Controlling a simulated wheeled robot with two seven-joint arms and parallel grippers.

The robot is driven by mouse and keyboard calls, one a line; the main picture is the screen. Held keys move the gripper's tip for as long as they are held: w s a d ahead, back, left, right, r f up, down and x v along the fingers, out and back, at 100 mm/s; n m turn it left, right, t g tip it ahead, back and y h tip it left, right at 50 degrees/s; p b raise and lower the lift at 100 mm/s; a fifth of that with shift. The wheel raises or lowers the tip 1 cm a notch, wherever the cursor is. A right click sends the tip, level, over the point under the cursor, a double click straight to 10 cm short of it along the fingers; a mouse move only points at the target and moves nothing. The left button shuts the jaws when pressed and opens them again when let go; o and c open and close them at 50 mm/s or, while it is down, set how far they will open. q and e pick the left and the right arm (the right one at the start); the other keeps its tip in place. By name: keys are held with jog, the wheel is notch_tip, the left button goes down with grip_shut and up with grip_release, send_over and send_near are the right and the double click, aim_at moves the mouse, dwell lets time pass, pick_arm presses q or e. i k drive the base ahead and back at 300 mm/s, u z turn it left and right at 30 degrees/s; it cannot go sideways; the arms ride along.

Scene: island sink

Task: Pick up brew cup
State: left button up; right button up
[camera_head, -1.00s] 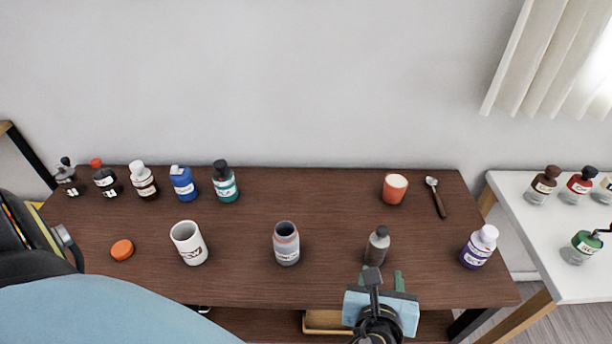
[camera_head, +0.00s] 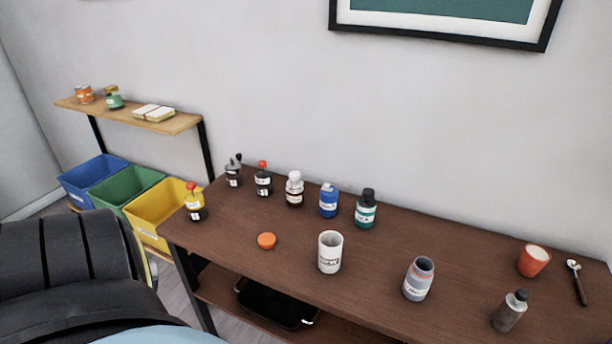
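The brew cup (camera_head: 330,252) is a white, open-topped cup with dark lettering on its side. It stands upright on the dark brown wooden table, right of an orange lid (camera_head: 266,241) and left of a grey jar (camera_head: 418,279). Nothing touches the cup. Black and light blue parts of my own body fill the lower left of the head view. Neither gripper shows in the head view now.
Several bottles line the table's back left, including a teal one (camera_head: 366,208); a red-capped bottle (camera_head: 195,202) stands at its left edge. A grey bottle (camera_head: 509,311), red cup (camera_head: 534,261) and spoon (camera_head: 578,282) are right. Coloured bins (camera_head: 160,212) stand left of the table.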

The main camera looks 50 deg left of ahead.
aim_at(330, 242)
jog(key=u, duration=0.05)
jog(key=i, duration=0.55)
jog(key=u, duration=1.75)
